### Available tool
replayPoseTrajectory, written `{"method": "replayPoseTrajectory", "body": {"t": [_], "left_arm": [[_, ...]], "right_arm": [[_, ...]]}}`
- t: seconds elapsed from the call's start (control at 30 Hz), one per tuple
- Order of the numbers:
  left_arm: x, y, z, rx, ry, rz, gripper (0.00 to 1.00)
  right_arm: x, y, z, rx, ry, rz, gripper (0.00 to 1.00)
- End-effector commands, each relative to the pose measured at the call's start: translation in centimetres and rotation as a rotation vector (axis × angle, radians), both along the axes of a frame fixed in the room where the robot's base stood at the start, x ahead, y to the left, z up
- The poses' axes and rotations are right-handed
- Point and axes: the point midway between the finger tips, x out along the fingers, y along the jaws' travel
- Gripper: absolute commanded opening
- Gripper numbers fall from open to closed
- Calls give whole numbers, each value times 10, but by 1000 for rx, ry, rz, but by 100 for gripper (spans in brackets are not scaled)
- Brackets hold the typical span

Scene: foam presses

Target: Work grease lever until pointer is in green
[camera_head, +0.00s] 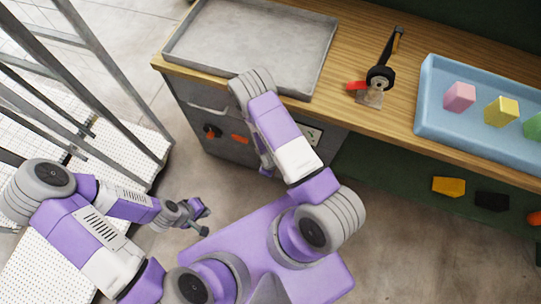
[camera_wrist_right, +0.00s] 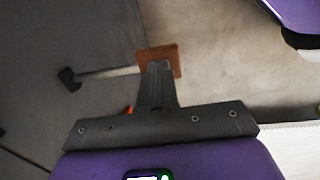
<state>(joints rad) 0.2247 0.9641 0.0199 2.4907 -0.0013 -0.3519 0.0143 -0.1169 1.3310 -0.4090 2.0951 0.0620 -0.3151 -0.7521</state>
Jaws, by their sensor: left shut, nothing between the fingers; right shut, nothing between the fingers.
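The lever shows in the right wrist view as a grey rod (camera_wrist_right: 108,73) with a black end (camera_wrist_right: 69,79), running to an orange-brown block (camera_wrist_right: 174,55). A small pale plate (camera_head: 313,135) with a hint of green is further right; no pointer can be read. My right gripper (camera_wrist_right: 158,66) is shut and empty, overlapping the block in view; contact cannot be told. The arm hides it in the head view. My left gripper (camera_head: 200,220) is shut and empty, low at left.
The wooden bench (camera_head: 345,125) carries a grey tray (camera_head: 250,40), a black-handled tool (camera_head: 380,76) with a red part, and a blue tray (camera_head: 428,100) with coloured blocks. Grey metal rails (camera_head: 110,75) stand at left. Open floor (camera_head: 400,250) lies at lower right.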

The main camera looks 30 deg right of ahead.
Motion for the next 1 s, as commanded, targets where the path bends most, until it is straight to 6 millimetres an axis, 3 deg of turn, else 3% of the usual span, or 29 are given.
{"method": "replayPoseTrajectory", "body": {"t": [0.23, 0.5, 1.0], "left_arm": [[0, 0, -24, 0, 0, 0, 0], [0, 0, -42, 0, 0, 0, 0], [0, 0, -55, 0, 0, 0, 0]], "right_arm": [[-2, 3, -29, -130, -106, 10, 0], [0, 1, -54, -121, -101, 0, 0], [2, -2, -73, -119, -99, 0, 0]]}}
